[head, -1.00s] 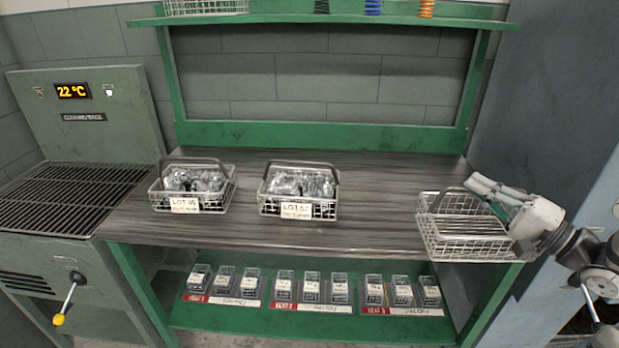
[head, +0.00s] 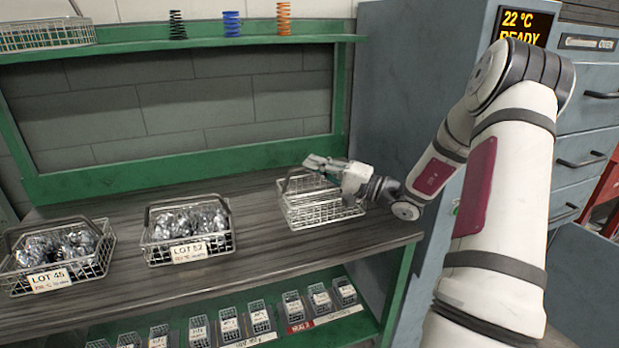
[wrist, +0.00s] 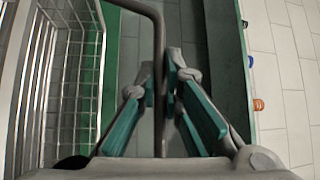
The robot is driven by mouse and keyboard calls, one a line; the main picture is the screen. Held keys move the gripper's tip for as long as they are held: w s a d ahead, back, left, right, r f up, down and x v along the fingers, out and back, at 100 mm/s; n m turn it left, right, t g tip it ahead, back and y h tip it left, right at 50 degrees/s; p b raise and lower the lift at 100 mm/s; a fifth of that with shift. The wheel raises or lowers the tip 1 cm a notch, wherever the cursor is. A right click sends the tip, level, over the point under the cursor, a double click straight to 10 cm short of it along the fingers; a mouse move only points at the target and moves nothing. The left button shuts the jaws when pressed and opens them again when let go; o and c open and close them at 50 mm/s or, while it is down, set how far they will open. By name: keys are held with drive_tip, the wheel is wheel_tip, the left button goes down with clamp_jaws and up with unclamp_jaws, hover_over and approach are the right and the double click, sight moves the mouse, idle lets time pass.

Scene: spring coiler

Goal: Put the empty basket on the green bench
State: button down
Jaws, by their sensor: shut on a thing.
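The empty wire basket (head: 318,213) is at the right end of the green bench (head: 403,285), over its dark grey top. Whether its bottom touches the top is unclear. My gripper (head: 318,165) is shut on the basket's dark handle, above the wire body. In the wrist view, the fingertips (wrist: 163,88) close around the handle bar (wrist: 158,45), and the basket's wire side (wrist: 75,80) shows at left. Two filled baskets stand on the bench to the left: LOT 52 (head: 189,253) and LOT 45 (head: 50,281).
A green shelf (head: 190,46) above the bench bears another wire basket (head: 45,37) and three springs (head: 231,24). Small bins (head: 228,328) line the lower shelf. A grey-blue cabinet (head: 410,90) stands close on the right. There is bare bench top between the basket and LOT 52.

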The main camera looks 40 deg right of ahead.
sight(310, 177)
drive_tip(key=shift+w+f, duration=0.6)
drive_tip(key=shift+f, duration=0.35)
drive_tip(key=shift+w+f, duration=0.55)
drive_tip(key=shift+f, duration=0.35)
drive_tip(key=shift+f+b, duration=0.15)
drive_tip(key=shift+b, duration=0.15)
drive_tip(key=c, duration=1.7)
unclamp_jaws()
